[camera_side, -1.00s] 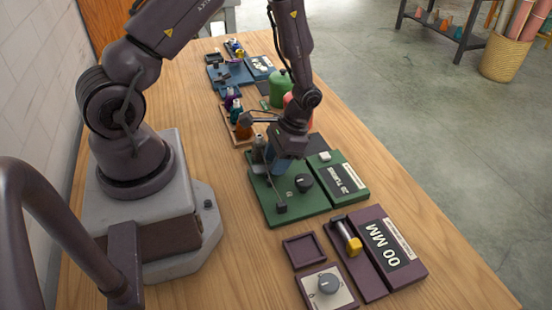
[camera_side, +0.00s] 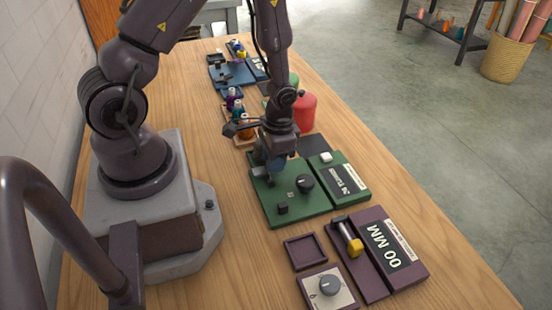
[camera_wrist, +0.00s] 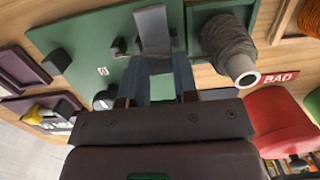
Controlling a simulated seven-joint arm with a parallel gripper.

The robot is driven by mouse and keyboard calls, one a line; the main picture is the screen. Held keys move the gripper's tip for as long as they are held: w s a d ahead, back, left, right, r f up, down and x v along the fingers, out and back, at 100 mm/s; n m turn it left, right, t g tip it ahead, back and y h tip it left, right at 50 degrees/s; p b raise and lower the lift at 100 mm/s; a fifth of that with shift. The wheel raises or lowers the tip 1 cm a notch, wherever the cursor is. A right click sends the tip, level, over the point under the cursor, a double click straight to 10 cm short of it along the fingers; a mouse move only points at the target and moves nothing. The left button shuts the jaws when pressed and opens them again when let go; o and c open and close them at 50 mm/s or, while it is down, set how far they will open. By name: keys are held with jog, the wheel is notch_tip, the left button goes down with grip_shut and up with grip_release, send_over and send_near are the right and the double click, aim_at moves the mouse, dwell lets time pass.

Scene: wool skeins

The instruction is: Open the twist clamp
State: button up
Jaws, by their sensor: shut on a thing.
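The green board (camera_side: 292,207) lies on the table in the side view and fills the upper left of the wrist view (camera_wrist: 85,38). My gripper (camera_side: 274,172) points down at the board's far left part. In the wrist view its blue-grey fingers (camera_wrist: 158,62) reach to a pale grey piece (camera_wrist: 152,30) on the board, apparently the twist clamp. The jaws are shut on it, though the contact is partly hidden. A dark grey wool skein on a pale core (camera_wrist: 228,45) stands just right of the fingers.
A black knob (camera_side: 305,183) and a small dark block (camera_side: 282,208) stand on the board near my gripper. A purple station (camera_side: 370,250) is in front. Bare table lies left of the board.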

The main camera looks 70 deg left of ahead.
jog(key=shift+t, duration=0.3)
jog(key=o, duration=0.6)
jog(key=shift+o, duration=0.2)
notch_tip(320, 180, up, 13)
jog(key=shift+w, duration=0.35)
